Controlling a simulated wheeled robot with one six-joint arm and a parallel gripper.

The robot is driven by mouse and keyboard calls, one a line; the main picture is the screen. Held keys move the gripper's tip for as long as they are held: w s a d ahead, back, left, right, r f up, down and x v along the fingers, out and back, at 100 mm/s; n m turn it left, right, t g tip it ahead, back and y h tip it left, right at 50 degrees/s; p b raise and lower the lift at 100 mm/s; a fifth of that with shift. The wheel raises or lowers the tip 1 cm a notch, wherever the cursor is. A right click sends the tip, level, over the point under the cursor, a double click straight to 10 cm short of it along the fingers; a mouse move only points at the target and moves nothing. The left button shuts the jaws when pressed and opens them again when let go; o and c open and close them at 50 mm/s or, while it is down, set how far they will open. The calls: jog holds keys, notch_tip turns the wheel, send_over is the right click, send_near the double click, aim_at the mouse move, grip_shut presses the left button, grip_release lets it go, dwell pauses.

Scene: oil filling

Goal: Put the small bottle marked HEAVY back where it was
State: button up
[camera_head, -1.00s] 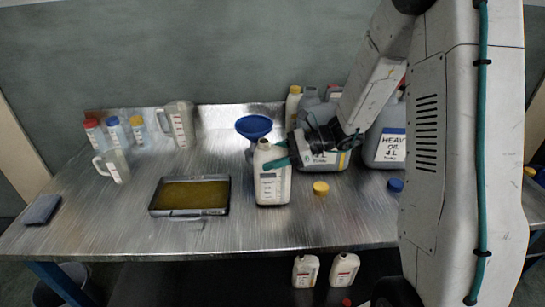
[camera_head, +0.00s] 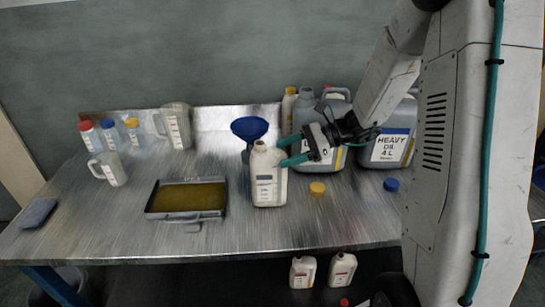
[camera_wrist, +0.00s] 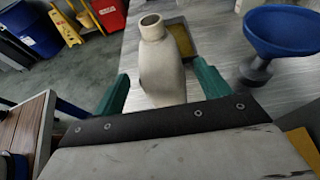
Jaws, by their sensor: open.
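A small off-white bottle (camera_head: 268,178) stands upright and uncapped on the metal bench, in front of the blue funnel. Its label is too small to read, so I cannot tell whether it says HEAVY. My gripper (camera_head: 287,151) is open at the bottle's right side, with green fingers pointing left. In the wrist view the bottle (camera_wrist: 160,70) shows between the two open fingers; I cannot tell whether either touches it. Two more small pale bottles, left (camera_head: 303,272) and right (camera_head: 342,270), stand below the bench top; their labels are unreadable.
A large HEAVY OIL 4 L jug (camera_head: 390,146) stands right, beside other jugs partly hidden by my arm. A yellow cap (camera_head: 317,188) and blue cap (camera_head: 391,185) lie on the bench. The blue funnel (camera_head: 250,128) is behind; an oil-filled tray (camera_head: 187,216) is left.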

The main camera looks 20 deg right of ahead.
jog(key=v, duration=0.6)
jog(key=s+a+r+n+g+h, duration=0.3)
jog(key=s+a+r+n, duration=0.15)
jog(key=s+n, duration=0.2)
jog(key=s+a+r+n+g+h, duration=0.25)
jog(key=s+a+n, duration=0.25)
jog(key=s, duration=0.3)
jog(key=s+d+r+n+t+h, duration=0.2)
jog(key=s+n+h, duration=0.6)
jog(key=s+n, duration=0.2)
jog(key=shift+s+r, duration=0.2)
jog(key=shift+s, duration=0.9)
jog(key=shift+d+t, duration=0.1)
jog(key=shift+t, duration=0.15)
